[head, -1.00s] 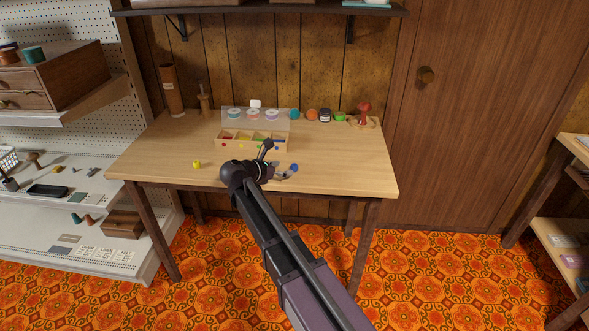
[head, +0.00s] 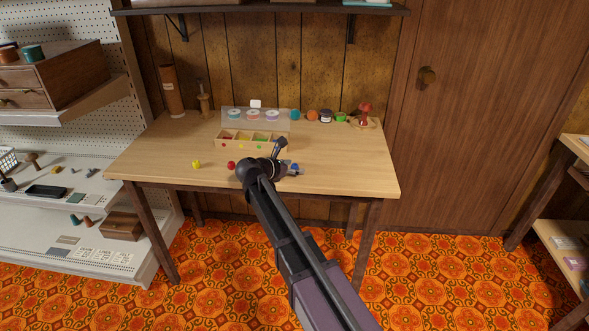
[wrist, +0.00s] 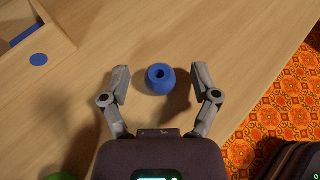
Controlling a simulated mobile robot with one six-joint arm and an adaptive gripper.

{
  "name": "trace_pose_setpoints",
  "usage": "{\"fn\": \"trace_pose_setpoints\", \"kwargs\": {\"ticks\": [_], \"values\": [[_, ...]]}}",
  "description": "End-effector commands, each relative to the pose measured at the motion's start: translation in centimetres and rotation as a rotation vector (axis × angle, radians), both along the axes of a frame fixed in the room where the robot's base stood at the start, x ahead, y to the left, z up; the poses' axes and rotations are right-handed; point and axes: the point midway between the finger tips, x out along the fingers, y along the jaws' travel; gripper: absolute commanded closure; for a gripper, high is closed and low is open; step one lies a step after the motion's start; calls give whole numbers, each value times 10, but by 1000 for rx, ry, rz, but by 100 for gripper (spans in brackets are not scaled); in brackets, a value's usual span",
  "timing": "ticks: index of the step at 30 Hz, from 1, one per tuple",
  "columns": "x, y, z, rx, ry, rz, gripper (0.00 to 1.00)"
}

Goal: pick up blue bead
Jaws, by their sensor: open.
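The blue bead (wrist: 160,79) stands on the wooden table (wrist: 240,40) in the wrist view, a round bead with a dark hole on top. My gripper (wrist: 163,80) is open, with one finger on each side of the bead and a gap to both. The bead is not held. In the head view the blue bead (head: 295,166) shows small at the right of my gripper (head: 294,168), near the table's front part. My arm hides part of the table there.
A compartment box (head: 219,144) with coloured dots stands behind my gripper. A yellow bead (head: 196,164) and a red bead (head: 231,165) lie to the left. A green thing (wrist: 68,175) shows at the wrist view's lower edge. Several spools and jars line the table's back.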

Motion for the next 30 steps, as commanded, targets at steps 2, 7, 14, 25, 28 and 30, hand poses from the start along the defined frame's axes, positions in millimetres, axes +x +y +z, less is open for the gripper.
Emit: {"fn": "trace_pose_setpoints", "kwargs": {"ticks": [2, 7, 14, 25, 28, 30], "values": [[0, 0, 0, 0, 0, 0, 21], [0, 0, 0, 0, 0, 0, 21], [0, -1, 0, 0, 0, -1, 67], [0, -1, 0, 0, 0, -1, 80], [0, -1, 0, 0, 0, -1, 80], [0, -1, 1, 0, 0, -1, 80]]}}
